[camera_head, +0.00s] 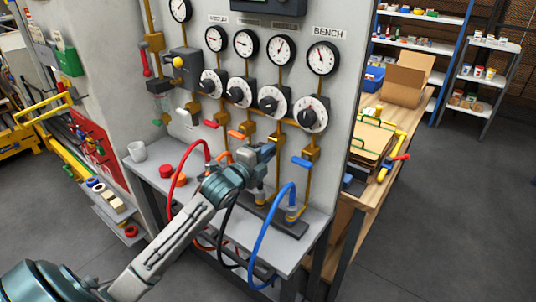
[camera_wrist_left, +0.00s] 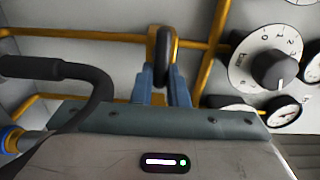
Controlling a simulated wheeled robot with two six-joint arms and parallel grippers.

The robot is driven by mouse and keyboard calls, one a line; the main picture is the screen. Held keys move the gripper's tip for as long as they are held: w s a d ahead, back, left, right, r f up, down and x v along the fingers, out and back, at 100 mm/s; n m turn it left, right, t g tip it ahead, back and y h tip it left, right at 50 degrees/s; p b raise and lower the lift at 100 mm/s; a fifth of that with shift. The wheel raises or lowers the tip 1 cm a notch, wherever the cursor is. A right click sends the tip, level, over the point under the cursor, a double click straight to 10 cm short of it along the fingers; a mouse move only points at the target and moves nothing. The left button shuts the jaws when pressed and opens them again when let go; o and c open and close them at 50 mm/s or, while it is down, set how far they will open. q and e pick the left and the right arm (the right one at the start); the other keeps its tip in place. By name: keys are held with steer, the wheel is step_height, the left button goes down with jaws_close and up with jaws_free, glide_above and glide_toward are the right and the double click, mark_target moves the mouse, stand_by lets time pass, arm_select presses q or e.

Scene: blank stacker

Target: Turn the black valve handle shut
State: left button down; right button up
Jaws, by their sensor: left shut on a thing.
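My left gripper (camera_head: 267,150) reaches up to the pipework below the row of gauges. In the left wrist view its two blue fingers (camera_wrist_left: 162,88) are shut on the black valve handle (camera_wrist_left: 163,55), which stands upright between them in front of a brass pipe. In the head view the gripper hides this handle, so its angle to the pipe cannot be told there. My right gripper is not in view.
A blue lever (camera_head: 302,163) and an orange lever (camera_head: 237,135) flank the gripper. A blue hose (camera_head: 262,240), a red hose (camera_head: 170,195) and a black hose (camera_wrist_left: 95,85) hang close by. Black-knobbed dials (camera_head: 310,114) sit above. A grey bench (camera_head: 315,225) is below.

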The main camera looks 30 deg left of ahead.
arm_select(q)
steer(key=shift+f, duration=0.15)
stand_by(0.3)
steer(key=c, duration=1.4)
jaws_free()
steer(key=shift+a, duration=0.1)
steer(key=shift+c, duration=0.2)
steer(key=shift+s, duration=0.1)
steer(key=s+b, duration=0.1)
steer(key=s, duration=0.9)
steer(key=shift+s+a+b, duration=0.3)
steer(key=shift+a+b, duration=0.05)
steer(key=shift+a, duration=0.05)
